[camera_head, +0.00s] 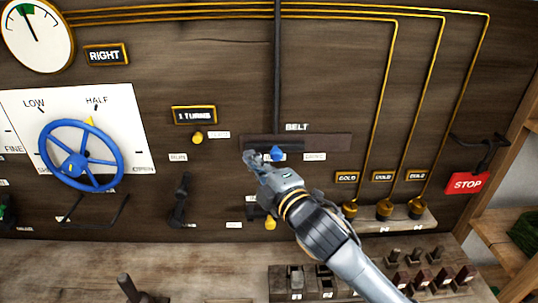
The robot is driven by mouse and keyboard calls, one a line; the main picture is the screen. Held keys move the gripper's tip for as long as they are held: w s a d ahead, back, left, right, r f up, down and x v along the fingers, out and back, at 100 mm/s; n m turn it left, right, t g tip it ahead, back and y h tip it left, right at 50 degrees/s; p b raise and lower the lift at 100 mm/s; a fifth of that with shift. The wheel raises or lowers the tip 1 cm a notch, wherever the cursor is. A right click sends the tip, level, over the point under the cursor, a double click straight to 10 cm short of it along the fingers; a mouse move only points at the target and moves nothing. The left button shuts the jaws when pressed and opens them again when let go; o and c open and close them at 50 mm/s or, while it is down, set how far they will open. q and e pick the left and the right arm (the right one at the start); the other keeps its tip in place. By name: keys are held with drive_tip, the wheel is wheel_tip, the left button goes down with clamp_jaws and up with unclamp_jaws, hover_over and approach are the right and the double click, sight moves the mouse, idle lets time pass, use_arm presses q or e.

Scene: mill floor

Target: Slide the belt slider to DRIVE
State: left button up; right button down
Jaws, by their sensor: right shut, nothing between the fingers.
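The belt slider is a small blue knob (277,153) on a dark horizontal track plate (330,143) under the sign BELT (297,127). The knob sits left of the plate's middle. A small label (315,157) lies below the plate to the right of the knob; its lettering is too blurred to read surely. Another label beside the knob is partly hidden by my gripper. My right gripper (250,156) is shut and empty, with its fingertips just left of the knob. I cannot tell whether it touches the knob. My left gripper is out of view.
A blue handwheel (81,155) stands at the left, with a dark lever (181,200) between it and my arm. A yellow knob (197,138) is above left. Brass valves (384,209) and a red STOP sign (467,184) are at the right. Switches (411,279) line the bench below.

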drive_tip(key=d, duration=0.3)
drive_tip(key=shift+w+d+f+p, duration=0.25)
drive_tip(key=shift+p, duration=0.1)
drive_tip(key=d+p, duration=0.1)
drive_tip(key=d, duration=0.9)
drive_tip(key=shift+d+p, duration=0.25)
drive_tip(key=shift+p, duration=0.05)
drive_tip(key=shift+r, duration=0.1)
